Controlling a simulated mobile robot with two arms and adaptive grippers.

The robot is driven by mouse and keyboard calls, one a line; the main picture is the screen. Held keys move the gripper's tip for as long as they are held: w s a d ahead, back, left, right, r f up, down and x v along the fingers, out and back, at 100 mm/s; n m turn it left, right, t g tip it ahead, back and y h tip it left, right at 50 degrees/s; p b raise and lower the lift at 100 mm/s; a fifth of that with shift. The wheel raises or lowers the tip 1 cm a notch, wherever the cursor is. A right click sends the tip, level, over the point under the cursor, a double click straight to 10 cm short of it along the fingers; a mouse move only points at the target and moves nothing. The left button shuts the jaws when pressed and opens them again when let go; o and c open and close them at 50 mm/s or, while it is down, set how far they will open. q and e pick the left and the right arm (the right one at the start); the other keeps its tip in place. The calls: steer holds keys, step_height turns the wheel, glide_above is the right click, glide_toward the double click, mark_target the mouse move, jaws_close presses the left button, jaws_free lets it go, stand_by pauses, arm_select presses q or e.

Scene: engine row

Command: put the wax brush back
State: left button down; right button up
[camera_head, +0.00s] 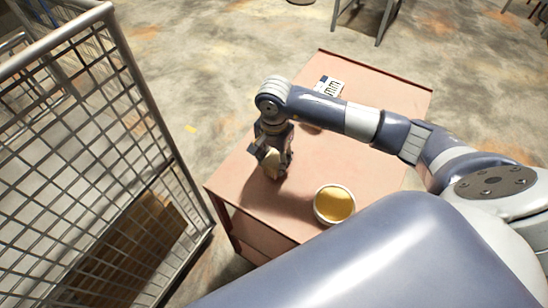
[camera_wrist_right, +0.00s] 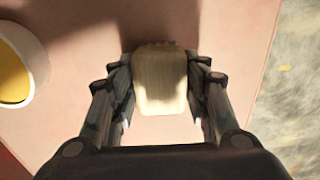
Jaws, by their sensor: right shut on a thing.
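My right gripper (camera_head: 273,165) points down over the near left part of a pinkish cart top (camera_head: 350,165). It is shut on the wax brush (camera_head: 268,158), whose tan, pale end shows beside the fingers. In the right wrist view the brush (camera_wrist_right: 160,82) sits between the two dark fingers of the gripper (camera_wrist_right: 160,70), over the cart top. The rest of the brush is hidden. I cannot tell whether it touches the cart. A round white tub of yellow wax (camera_head: 334,204) stands to the right of the gripper. It also shows in the right wrist view (camera_wrist_right: 15,75) at the left edge. My left gripper is not in view.
A small white and dark labelled box (camera_head: 329,86) lies at the cart's far end, beyond my right arm. A wire mesh cage panel (camera_head: 85,125) stands left of the cart. The cart top between the box and tub is mostly clear under my arm.

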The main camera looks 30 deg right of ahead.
mark_target(274, 158)
steer(key=o, duration=1.1)
steer(key=shift+c, duration=0.2)
steer(key=shift+o, duration=0.3)
steer(key=shift+r, duration=0.15)
steer(key=shift+w+r, duration=0.1)
steer(key=shift+r, duration=0.15)
arm_select(q)
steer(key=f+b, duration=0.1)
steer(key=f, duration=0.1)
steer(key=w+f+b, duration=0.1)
steer(key=b, duration=0.1)
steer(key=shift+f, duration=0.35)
arm_select(e)
step_height(274, 158, up, 12)
steer(key=shift+f, duration=0.25)
